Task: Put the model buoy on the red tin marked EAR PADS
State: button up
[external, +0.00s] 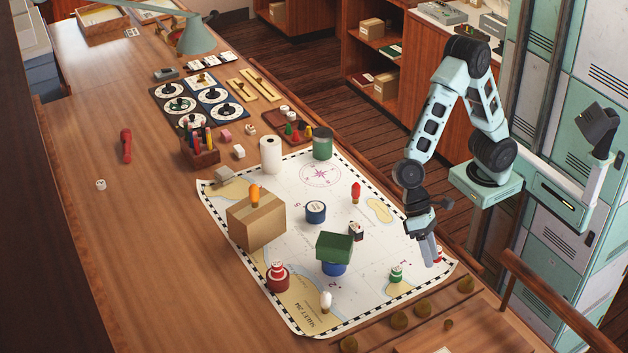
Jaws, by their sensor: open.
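My gripper (430,260) points down over the right edge of the chart and is open. A small red-and-white object (438,254) is right beside its fingers and partly hidden by them; I cannot tell whether they touch it. A green-and-white piece (396,274), possibly a model buoy, stands on the chart to the left of the gripper. A red tin (279,282) stands at the chart's lower left, with a red-and-white piece (277,266) on top. The tin's lettering is too small to read. I cannot tell for certain which piece is the model buoy.
The chart (290,190) also holds a cardboard box (257,222) with an orange bulb (255,194) on it, a green box (335,245) on a blue tin (334,269), another blue tin (315,212), a red bulb (356,190) and a white bulb (326,300). The table's left side is mostly clear.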

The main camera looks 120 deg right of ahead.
jog(key=s+d+n+h, duration=0.1)
jog(key=s+n+h, duration=0.2)
jog(key=s+n, duration=0.5)
jog(key=s+d+f+n+h, duration=0.1)
jog(key=s+n+h, duration=0.3)
jog(key=s+n, duration=0.5)
jog(key=s, duration=0.7)
jog(key=shift+s+d+n, duration=0.25)
jog(key=shift+d+n, duration=0.05)
jog(key=shift+d, duration=0.05)
jog(key=shift+f, duration=0.1)
